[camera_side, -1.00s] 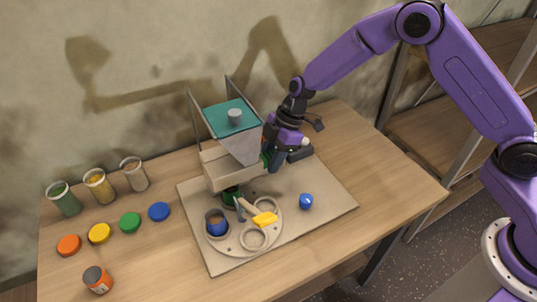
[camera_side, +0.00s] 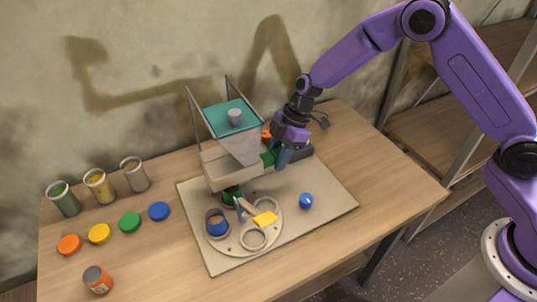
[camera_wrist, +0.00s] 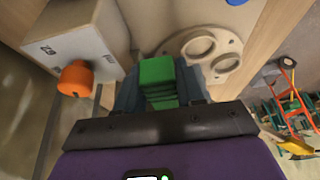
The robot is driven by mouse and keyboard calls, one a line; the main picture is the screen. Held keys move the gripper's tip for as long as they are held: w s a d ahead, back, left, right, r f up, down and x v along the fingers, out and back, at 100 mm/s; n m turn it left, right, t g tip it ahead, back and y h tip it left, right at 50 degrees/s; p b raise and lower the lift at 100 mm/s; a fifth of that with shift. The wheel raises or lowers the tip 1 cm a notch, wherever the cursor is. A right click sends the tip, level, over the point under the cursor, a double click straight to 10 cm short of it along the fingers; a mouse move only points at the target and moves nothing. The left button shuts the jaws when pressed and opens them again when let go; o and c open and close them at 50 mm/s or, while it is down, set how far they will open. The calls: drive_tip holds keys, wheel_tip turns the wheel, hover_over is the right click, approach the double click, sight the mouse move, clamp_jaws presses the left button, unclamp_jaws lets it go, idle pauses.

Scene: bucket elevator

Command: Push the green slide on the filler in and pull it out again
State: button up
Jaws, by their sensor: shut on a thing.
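The filler (camera_side: 218,166) stands on the board, a beige body under a hopper with a teal lid (camera_side: 222,116). The green slide (camera_side: 268,159) sticks out of its right side. My gripper (camera_side: 279,157) is shut on the slide's outer end. In the wrist view the green slide (camera_wrist: 158,78) sits between my two fingers (camera_wrist: 160,88), and part of the filler body (camera_wrist: 85,32) shows at the upper left. The slide's inner end is hidden inside the filler.
An orange knob (camera_side: 266,136) is on the filler behind my gripper. A round turntable (camera_side: 236,240) with a yellow handle (camera_side: 265,219) holds a blue-filled jar (camera_side: 217,224). A blue cap (camera_side: 306,201) lies on the board (camera_side: 325,190). Jars and caps stand at the left.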

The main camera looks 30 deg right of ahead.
drive_tip(key=shift+d, duration=2.1)
drive_tip(key=shift+a, duration=0.2)
drive_tip(key=o, duration=0.7)
drive_tip(key=shift+c, duration=0.2)
drive_tip(key=a+r+v, duration=0.1)
drive_tip(key=a+v, duration=0.1)
drive_tip(key=v, duration=0.9)
drive_tip(key=shift+r, duration=0.25)
